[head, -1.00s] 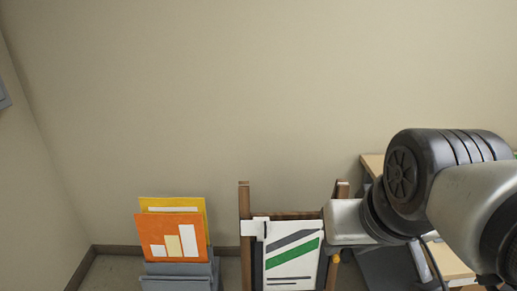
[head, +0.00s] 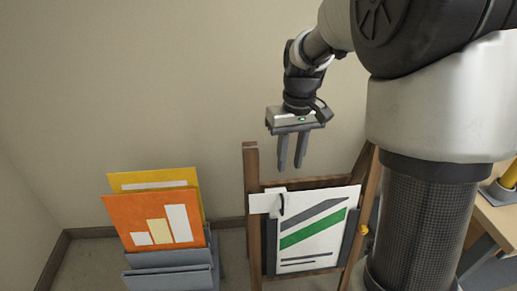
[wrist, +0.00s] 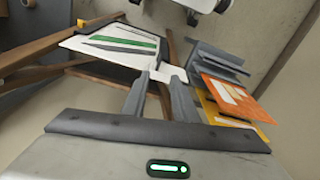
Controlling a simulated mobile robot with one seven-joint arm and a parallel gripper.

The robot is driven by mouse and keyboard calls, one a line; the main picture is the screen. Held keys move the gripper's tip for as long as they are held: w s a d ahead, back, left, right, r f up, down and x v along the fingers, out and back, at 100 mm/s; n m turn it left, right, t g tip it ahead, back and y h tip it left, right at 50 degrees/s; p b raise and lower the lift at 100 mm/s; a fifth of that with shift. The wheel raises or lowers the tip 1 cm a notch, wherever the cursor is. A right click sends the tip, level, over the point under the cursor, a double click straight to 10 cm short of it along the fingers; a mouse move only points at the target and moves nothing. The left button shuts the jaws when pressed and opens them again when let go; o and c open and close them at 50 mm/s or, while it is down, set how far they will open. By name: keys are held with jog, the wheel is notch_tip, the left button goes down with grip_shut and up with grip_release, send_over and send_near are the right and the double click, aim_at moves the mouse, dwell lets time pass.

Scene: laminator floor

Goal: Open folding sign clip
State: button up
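The folding sign is a wooden frame (head: 253,215) holding a white panel (head: 318,215) with grey and green stripes. At the panel's upper left is a white clip plate (head: 263,203) with a small dark curved lever (head: 282,204). My gripper (head: 291,168) points down above the sign's top edge, a little above the clip, with its two fingers apart and nothing between them. In the wrist view the gripper (wrist: 160,80) has its fingertips near the white plate (wrist: 174,73) in the picture; the panel (wrist: 115,43) lies beyond. The lever is not clear there.
A grey rack (head: 170,272) with an orange folder (head: 155,222) and a yellow folder (head: 150,180) stands left of the sign, close by. A wooden table (head: 495,222) stands at the right. The wall (head: 150,80) is behind.

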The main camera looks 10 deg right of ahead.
aim_at(283, 201)
jog(key=f+b, duration=0.1)
jog(key=f, duration=0.5)
jog(key=f+b, duration=0.1)
jog(key=f, duration=0.5)
jog(key=f+b, duration=0.1)
jog(key=f, duration=0.5)
jog(key=shift+w+a+b, duration=0.15)
jog(key=shift+a+b, duration=0.2)
grip_shut()
dwell(0.5)
